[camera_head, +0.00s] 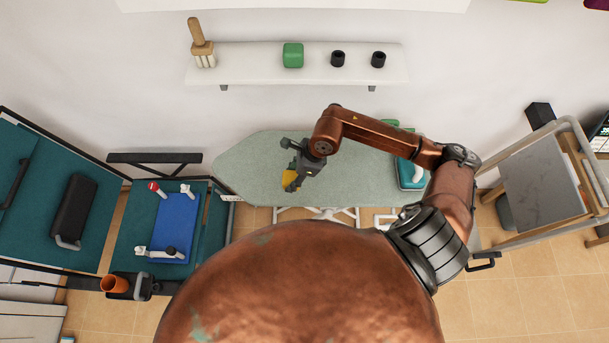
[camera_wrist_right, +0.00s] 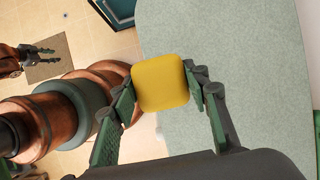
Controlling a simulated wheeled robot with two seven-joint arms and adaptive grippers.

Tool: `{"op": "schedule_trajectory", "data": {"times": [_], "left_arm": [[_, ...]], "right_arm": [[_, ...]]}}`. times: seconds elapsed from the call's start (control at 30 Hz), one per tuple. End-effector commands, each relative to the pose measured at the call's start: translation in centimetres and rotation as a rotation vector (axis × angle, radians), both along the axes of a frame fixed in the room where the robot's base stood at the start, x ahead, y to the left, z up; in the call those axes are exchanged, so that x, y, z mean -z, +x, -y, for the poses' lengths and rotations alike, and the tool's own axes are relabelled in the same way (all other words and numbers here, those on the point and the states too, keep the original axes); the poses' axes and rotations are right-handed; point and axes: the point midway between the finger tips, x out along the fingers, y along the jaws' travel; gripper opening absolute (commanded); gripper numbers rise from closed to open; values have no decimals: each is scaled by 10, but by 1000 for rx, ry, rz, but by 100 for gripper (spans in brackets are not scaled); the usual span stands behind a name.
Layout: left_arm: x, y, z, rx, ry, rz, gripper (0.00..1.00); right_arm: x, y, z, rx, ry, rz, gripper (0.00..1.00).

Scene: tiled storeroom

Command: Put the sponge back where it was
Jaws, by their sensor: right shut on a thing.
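The yellow sponge (camera_head: 290,180) is a small rounded block. My right gripper (camera_head: 291,174) is shut on it over the left part of the pale green ironing board (camera_head: 245,160). In the right wrist view the sponge (camera_wrist_right: 160,83) sits between the two fingertips, beside the board's edge in the picture; the gap below it cannot be judged. My left gripper (camera_wrist_right: 46,53) shows small at the left of the right wrist view, with its fingers apart and nothing between them.
A wall shelf (camera_head: 240,70) holds a wooden utensil (camera_head: 201,44), a green block (camera_head: 292,55) and two black cups (camera_head: 338,58). A teal-and-white item (camera_head: 410,175) is at the board's right end, partly behind my right arm. A cart with a blue tray (camera_head: 174,228) stands left. The board's middle is clear.

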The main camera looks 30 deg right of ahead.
Motion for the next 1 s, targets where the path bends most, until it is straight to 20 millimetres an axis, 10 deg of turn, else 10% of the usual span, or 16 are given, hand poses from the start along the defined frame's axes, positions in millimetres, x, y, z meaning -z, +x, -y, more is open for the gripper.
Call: {"op": "schedule_trajectory", "data": {"times": [0.33,1.0], "left_arm": [[-11,1,0,0,0,2,33],[-21,0,-2,0,2,0,33]], "right_arm": [[53,21,53,2,1,-2,23],[100,27,65,-2,0,2,23]]}}
